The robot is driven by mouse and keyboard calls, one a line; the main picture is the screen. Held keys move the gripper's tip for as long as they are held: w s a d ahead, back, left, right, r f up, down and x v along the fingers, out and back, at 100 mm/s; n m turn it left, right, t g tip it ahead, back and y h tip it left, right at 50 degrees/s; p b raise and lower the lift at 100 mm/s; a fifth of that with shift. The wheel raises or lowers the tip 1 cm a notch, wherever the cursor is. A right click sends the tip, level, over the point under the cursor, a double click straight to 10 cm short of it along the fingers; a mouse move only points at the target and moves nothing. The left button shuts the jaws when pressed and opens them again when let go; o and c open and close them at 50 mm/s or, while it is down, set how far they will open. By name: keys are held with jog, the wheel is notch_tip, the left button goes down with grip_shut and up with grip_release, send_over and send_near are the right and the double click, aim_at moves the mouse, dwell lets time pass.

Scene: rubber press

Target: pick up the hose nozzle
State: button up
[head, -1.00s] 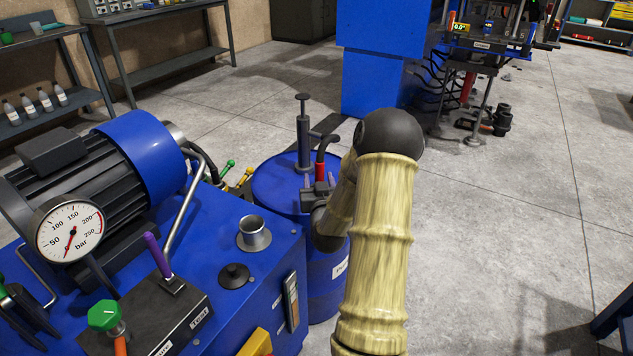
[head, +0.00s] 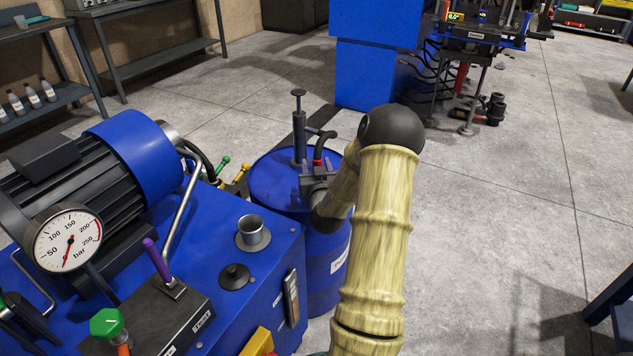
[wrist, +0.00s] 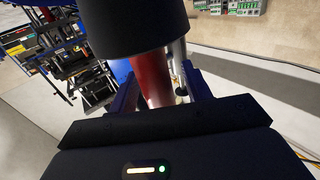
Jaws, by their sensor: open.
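My gripper (head: 314,173) is over the drum and covers the lower part of the nozzle in the head view. The open jaws (wrist: 160,84) are on both sides of the red body; I cannot tell whether either finger touches it.
The blue drum (head: 270,185) carries an upright dark pump (head: 299,128) just left of my gripper. A blue hydraulic unit (head: 220,290) with a motor, gauge and filler neck (head: 249,233) stands left of the drum. Open concrete floor lies to the right.

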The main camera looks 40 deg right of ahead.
jog(key=shift+c, duration=0.4)
grip_shut()
notch_tip(320, 180, up, 10)
jog(key=p, duration=0.2)
dwell(0.6)
